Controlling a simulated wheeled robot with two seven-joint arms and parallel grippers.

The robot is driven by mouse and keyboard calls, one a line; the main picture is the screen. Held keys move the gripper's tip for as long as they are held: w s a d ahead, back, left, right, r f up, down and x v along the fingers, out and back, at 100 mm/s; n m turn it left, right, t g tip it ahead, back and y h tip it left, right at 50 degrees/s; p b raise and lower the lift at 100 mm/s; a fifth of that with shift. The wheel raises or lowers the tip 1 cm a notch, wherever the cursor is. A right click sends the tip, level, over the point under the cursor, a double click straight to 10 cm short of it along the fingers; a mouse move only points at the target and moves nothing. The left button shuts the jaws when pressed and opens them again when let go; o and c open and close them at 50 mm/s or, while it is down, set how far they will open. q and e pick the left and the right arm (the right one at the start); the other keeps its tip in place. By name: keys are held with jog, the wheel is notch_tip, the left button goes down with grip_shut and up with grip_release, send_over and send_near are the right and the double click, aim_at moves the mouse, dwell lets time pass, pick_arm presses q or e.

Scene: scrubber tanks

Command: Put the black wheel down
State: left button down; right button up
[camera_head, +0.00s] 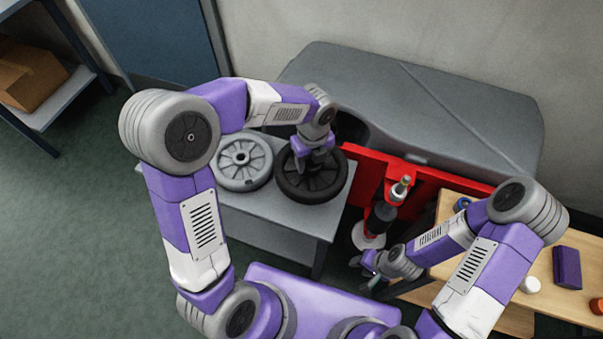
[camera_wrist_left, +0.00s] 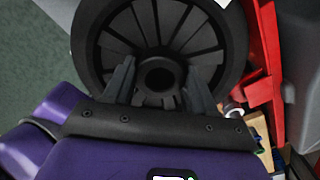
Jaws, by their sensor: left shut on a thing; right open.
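The black wheel (camera_head: 322,188) lies flat at the right end of the grey table (camera_head: 272,210), beside the grey wheel (camera_head: 245,165). I cannot tell whether it touches the tabletop or is held just above it. My left gripper (camera_head: 313,160) is over the wheel's middle, shut on its hub. In the left wrist view the two fingers (camera_wrist_left: 159,85) stand on either side of the hub of the black wheel (camera_wrist_left: 112,45). My right gripper (camera_head: 368,270) is open and empty, low in front of the red frame.
A red frame (camera_head: 365,175) with a grey-tipped black part stands close to the table's right side. A large grey machine cover (camera_head: 440,105) is behind. A wooden bench (camera_head: 480,270) with small items is at the right. A shelf with a cardboard box (camera_head: 30,75) is far left.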

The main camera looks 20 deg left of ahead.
aim_at(311, 177)
pick_arm(q)
jog(key=shift+f+b, duration=1.4)
jog(key=shift+f, duration=2.6)
jog(key=shift+f, duration=0.2)
jog(key=shift+c, duration=1.7)
grip_release()
notch_tip(311, 177, up, 12)
jog(key=p, duration=0.4)
jog(key=shift+r, duration=0.2)
